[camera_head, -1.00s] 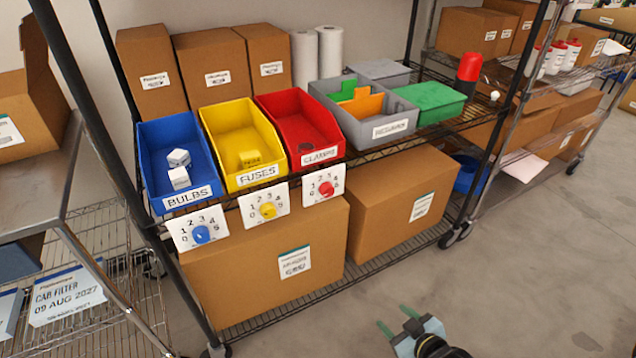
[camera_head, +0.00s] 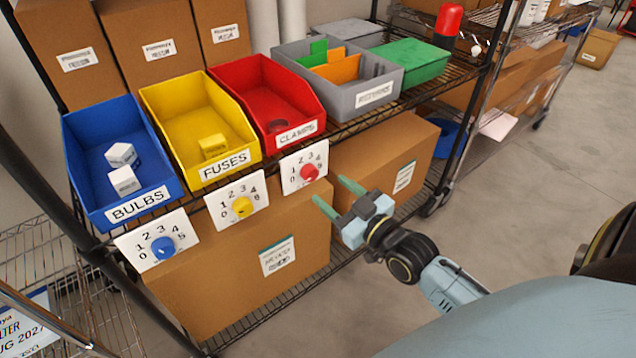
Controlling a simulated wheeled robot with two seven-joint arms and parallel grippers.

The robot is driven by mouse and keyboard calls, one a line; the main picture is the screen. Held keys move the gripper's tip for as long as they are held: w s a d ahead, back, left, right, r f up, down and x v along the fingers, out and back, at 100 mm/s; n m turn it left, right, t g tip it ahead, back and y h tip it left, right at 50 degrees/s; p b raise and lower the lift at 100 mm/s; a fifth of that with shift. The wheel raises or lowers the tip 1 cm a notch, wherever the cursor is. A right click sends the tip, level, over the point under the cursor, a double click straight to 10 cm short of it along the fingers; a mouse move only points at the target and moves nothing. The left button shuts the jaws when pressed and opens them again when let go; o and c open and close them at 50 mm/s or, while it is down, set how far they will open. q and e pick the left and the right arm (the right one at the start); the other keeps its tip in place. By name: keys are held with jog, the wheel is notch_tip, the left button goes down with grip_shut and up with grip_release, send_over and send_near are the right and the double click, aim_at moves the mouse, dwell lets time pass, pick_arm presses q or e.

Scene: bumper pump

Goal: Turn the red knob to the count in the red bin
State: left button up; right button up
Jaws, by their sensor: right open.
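The red knob (camera_head: 309,173) sits on a white number plate (camera_head: 292,183) below the red bin (camera_head: 262,83), whose label reads CLAMPS. My right gripper (camera_head: 332,192) has green fingers, open and empty. It is a little to the right of and below the red knob, apart from it, with its fingers pointing up and left. My left gripper is not in view.
The yellow knob (camera_head: 242,207) and blue knob (camera_head: 163,248) are on plates left of the red one. The blue bin (camera_head: 88,193), yellow bin (camera_head: 166,101) and grey bin (camera_head: 388,92) share the wire shelf. Cardboard boxes (camera_head: 240,265) stand below the plates.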

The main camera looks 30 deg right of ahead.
aim_at(313, 176)
jog(key=w, duration=0.3)
jog(key=w+b, duration=0.1)
jog(key=w, duration=0.1)
jog(key=shift+w+a, duration=0.3)
jog(key=shift+a, duration=0.05)
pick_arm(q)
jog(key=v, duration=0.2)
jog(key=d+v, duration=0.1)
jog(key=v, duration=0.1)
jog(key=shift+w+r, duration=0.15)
pick_arm(e)
jog(key=c, duration=1)
